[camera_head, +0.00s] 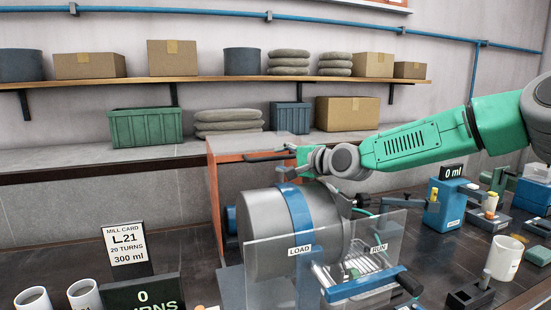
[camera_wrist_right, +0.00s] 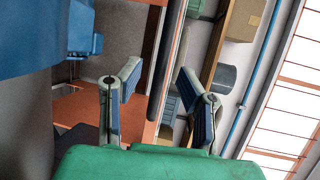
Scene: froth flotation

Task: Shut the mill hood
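The mill has a grey drum with a blue band (camera_head: 262,235), lying on its side under an orange-framed hood (camera_head: 214,200). A clear panel (camera_head: 288,146) shows at the hood's top, and a dark bar (camera_head: 262,158) runs along its upper edge. My right gripper (camera_head: 292,168) is beside this bar, above the drum. In the wrist view my right gripper (camera_wrist_right: 160,88) has its two fingers spread. The dark bar (camera_wrist_right: 164,60) shows between or just beyond them; I cannot tell whether they touch it. My left gripper is in neither view.
A mill card (camera_head: 127,245), a turns display (camera_head: 142,296) and white cups (camera_head: 84,294) are at left. A blue dosing unit (camera_head: 443,207) and a mug (camera_head: 503,258) are at right. A loaded shelf (camera_head: 205,79) is behind.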

